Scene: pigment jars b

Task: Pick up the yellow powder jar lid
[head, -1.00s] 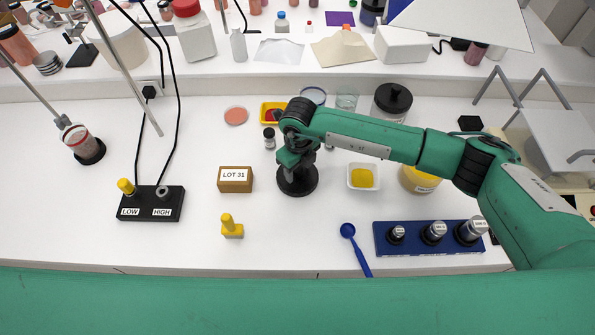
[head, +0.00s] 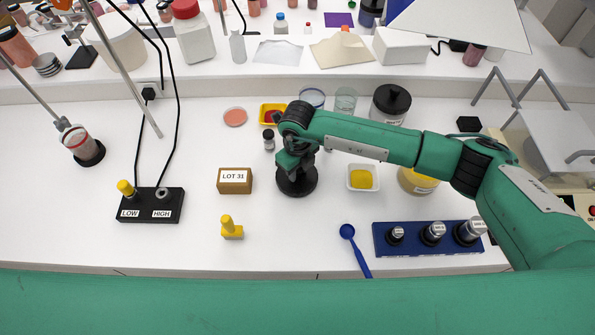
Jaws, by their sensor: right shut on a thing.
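A black round lid (head: 297,183) is below my right gripper (head: 296,167) in the middle of the bench. The gripper points down and is shut on the lid's top; its fingertips are partly hidden by the wrist. I cannot tell whether the lid rests on the bench or is just above it. The jar of yellow powder (head: 418,181) stands to the right, partly hidden behind my right forearm, with yellow showing at its top. My left gripper is not in view.
A white tray of yellow powder (head: 362,177) lies right of the lid, and a LOT 31 box (head: 235,181) left. A blue weight rack (head: 428,239) and blue spoon (head: 347,232) are at front right. A black-lidded jar (head: 391,104) stands behind my arm.

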